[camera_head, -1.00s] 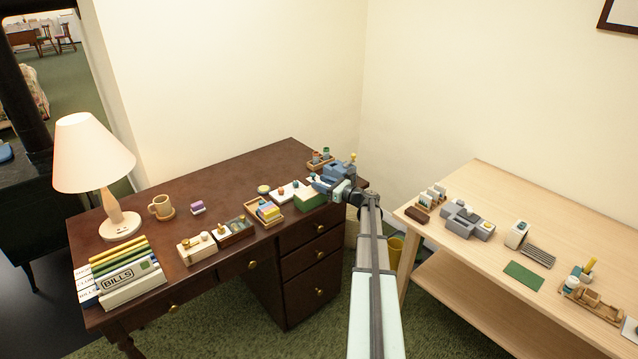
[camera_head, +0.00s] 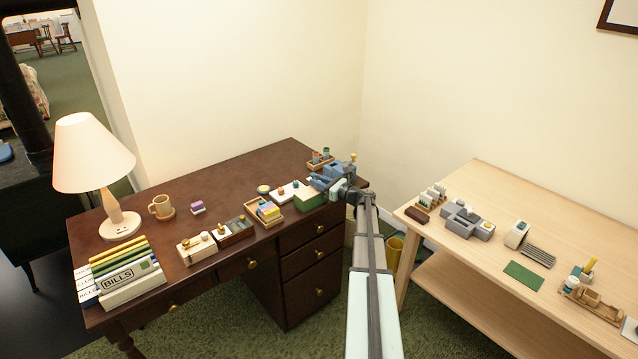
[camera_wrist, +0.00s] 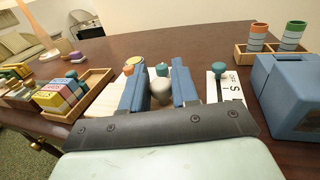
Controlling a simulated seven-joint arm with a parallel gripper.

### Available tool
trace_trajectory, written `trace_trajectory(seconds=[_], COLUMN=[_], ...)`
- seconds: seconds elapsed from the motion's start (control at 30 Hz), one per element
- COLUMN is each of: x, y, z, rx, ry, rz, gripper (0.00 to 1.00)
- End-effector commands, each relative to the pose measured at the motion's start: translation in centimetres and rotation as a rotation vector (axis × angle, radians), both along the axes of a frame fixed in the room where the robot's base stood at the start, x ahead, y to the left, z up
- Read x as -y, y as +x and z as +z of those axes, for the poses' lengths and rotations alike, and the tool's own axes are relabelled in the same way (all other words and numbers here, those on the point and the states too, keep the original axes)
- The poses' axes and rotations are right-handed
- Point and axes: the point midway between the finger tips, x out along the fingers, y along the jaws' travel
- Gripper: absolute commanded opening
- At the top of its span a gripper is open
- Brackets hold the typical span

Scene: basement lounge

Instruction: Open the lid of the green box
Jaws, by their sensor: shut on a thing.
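The green box (camera_head: 310,200) sits at the right end of the dark desk, its green side showing in the head view. The green box's body is hidden behind my gripper in that view. I cannot see any gap between lid and box.
A blue device (camera_wrist: 290,95) stands close on the right in the wrist view. A holder with two cups (camera_head: 320,160) is behind.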

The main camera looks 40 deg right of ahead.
Motion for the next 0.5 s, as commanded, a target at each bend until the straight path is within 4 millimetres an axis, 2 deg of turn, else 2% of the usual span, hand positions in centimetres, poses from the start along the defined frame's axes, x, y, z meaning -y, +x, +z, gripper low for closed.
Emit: trace_trajectory(seconds=[0.37, 0.5], x=[0.0, -1.1], y=[0.0, -0.1], z=[0.0, 0.0], rx=[0.0, 0.0], ry=[0.0, 0.0], rz=[0.0, 0.002], gripper=[0.0, 0.0])
